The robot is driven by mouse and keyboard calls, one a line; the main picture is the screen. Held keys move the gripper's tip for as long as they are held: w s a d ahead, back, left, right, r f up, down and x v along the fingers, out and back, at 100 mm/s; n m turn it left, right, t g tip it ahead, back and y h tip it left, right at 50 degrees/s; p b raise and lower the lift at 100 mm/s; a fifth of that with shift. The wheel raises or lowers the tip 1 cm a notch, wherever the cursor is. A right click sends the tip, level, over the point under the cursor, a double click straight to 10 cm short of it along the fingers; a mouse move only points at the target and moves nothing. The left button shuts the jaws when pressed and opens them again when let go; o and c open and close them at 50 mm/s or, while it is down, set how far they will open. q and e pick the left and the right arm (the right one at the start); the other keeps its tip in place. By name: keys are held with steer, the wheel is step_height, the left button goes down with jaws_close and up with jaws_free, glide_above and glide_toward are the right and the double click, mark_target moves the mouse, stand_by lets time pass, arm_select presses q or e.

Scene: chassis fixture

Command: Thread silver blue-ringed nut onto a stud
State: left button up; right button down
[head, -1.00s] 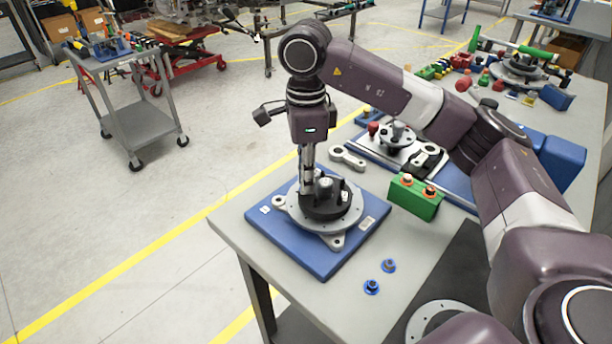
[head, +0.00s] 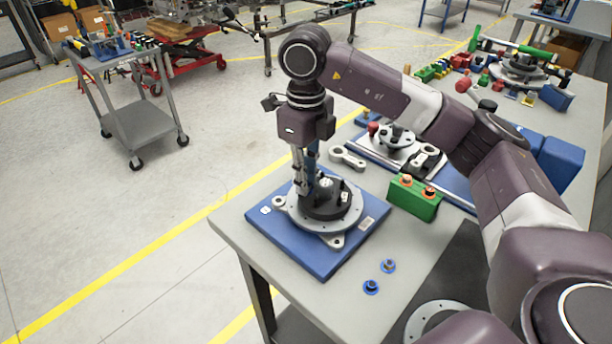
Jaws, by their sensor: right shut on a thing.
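My right gripper (head: 304,192) points down over the left side of the chassis fixture, its fingers shut. The thing between its fingertips is too small and hidden to make out. The fixture is a grey round plate (head: 335,226) with a black hub (head: 327,207) and short upright studs (head: 344,187), on a blue base plate (head: 285,239). The fingers hide part of the hub's left side. Two blue-ringed nuts, one (head: 388,266) and another (head: 371,287), lie on the table in front of the fixture. My left gripper is out of view.
A green block with orange-topped pieces (head: 414,197) stands right of the fixture. Behind it are a grey link (head: 347,157) and a second fixture (head: 394,147). Coloured parts and blue bins (head: 560,164) fill the far right. The table's front left corner is clear.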

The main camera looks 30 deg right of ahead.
steer(key=m, duration=0.4)
steer(key=shift+m, duration=0.9)
steer(key=shift+f+m+p, duration=0.1)
steer(key=shift+m+p, duration=0.35)
steer(key=shift+m, duration=0.95)
steer(key=c, duration=1.9)
jaws_free()
steer(key=shift+o, duration=0.3)
steer(key=shift+a, duration=0.15)
